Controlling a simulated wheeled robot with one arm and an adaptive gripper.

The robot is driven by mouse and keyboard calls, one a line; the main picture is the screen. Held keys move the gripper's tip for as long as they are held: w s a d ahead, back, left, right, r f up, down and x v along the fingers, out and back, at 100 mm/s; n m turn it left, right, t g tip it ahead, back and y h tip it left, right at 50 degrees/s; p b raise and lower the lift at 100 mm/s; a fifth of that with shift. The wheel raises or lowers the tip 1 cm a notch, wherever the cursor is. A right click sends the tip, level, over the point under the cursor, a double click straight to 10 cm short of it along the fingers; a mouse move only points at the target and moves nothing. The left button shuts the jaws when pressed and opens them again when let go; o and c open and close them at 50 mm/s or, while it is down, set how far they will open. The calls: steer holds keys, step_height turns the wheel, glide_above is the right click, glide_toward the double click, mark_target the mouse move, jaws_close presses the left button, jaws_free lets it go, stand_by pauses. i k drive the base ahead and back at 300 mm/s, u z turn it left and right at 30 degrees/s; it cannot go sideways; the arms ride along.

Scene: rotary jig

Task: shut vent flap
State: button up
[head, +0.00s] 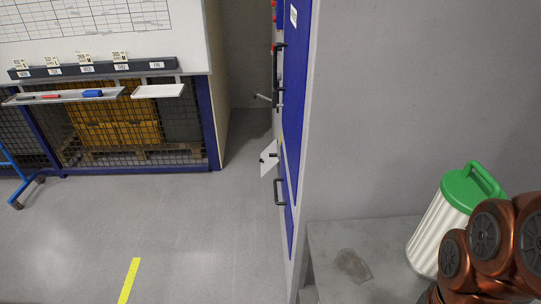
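A blue panel (296,110) on a grey upright wall is seen almost edge-on in the middle of the head view. A small pale plate (268,158) with dark knobs stands out to the left from the panel's face; it looks like the vent flap, standing open. The opening behind it is hidden at this angle. My gripper is not in view; only copper-coloured links of my arm show at the lower right, well to the right of the panel.
Dark handles (280,192) and a small lever (263,97) jut from the panel. A green-lidded white bin (440,225) stands at right, beside my arm. A whiteboard and mesh cage (115,125) are at left. Grey floor left of the panel is clear, with yellow tape (129,281).

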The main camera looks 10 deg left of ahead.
mark_target(267, 163)
steer(key=k, duration=1.65)
steer(key=u, duration=1.1)
steer(key=i, duration=4.9)
steer(key=z, duration=0.05)
